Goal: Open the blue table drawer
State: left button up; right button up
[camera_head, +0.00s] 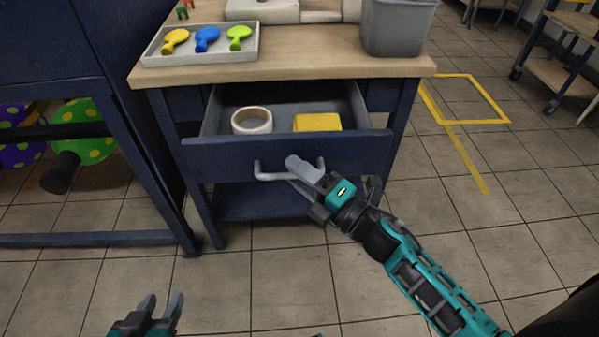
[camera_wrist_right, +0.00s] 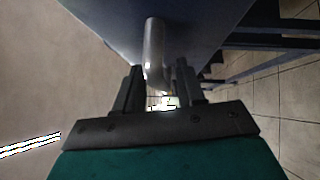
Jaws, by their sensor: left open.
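The blue table (camera_head: 143,97) has a wooden top, and its blue drawer (camera_head: 235,158) is pulled out, with the inside showing. The drawer's grey bar handle (camera_head: 268,176) is on its front and also shows in the right wrist view (camera_wrist_right: 153,45). My right gripper (camera_head: 300,178) is at the handle, with the bar between its two fingers in the right wrist view (camera_wrist_right: 161,80). Whether both fingers press on the bar is not clear. My left gripper (camera_head: 160,307) is open and empty, low at the left, away from the table.
A tape roll (camera_head: 252,121) and a yellow block (camera_head: 317,122) lie in the drawer. Another dark blue frame (camera_head: 90,238) stands at the left. The floor in front is clear.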

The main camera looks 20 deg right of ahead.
jog(key=shift+s, duration=0.1)
jog(key=v, duration=1.2)
jog(key=shift+s+d, duration=0.25)
jog(key=shift+s, duration=0.05)
